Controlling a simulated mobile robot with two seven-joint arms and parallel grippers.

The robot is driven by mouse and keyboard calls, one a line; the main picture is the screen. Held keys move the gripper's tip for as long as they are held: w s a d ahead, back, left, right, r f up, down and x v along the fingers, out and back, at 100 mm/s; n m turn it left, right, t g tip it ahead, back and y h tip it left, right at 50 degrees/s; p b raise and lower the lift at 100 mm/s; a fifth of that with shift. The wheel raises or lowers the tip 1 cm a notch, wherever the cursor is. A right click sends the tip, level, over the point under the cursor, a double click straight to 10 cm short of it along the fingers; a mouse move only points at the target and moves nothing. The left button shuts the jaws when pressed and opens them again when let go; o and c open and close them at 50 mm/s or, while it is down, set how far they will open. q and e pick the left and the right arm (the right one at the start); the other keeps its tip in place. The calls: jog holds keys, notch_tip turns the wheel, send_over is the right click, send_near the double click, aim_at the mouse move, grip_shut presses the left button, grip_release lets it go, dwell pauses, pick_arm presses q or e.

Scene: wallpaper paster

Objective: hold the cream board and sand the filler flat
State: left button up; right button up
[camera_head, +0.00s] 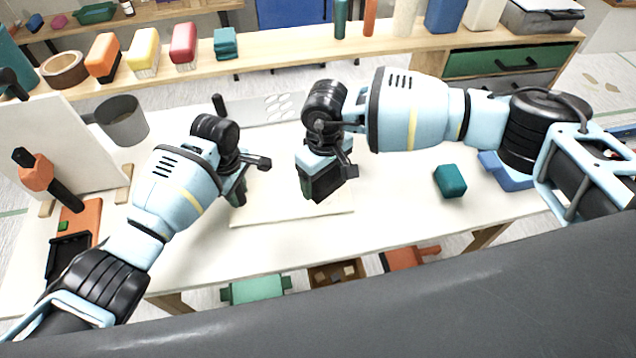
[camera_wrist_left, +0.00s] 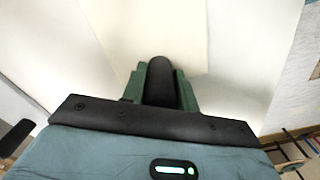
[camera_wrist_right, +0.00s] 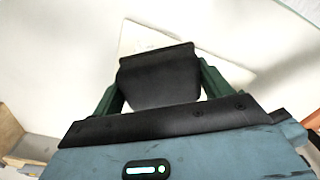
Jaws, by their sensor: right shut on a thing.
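The cream board (camera_head: 290,207) lies flat on the white table. My right gripper (camera_head: 325,180) is shut on a dark sanding block (camera_head: 329,183), held over the board's right part. In the right wrist view the block (camera_wrist_right: 158,78) sits between the green fingers. I cannot tell whether it touches the board. My left gripper (camera_head: 240,188) points down at the board's left side. In the left wrist view its fingers (camera_wrist_left: 160,85) are close together around dark pads, with no separate object visible. Contact with the board is unclear. I cannot make out the filler; the grippers hide part of the board.
A teal block (camera_head: 450,180) stands on the table at right. A shelf (camera_head: 270,65) with brushes and bottles runs behind. The table between board and teal block is clear.

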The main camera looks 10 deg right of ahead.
pick_arm(q)
jog(key=o, duration=0.5)
jog(key=shift+f, duration=0.1)
pick_arm(e)
jog(key=shift+w, duration=0.1)
pick_arm(q)
notch_tip(320, 180, up, 12)
jog(key=shift+r, duration=0.1)
dwell(0.5)
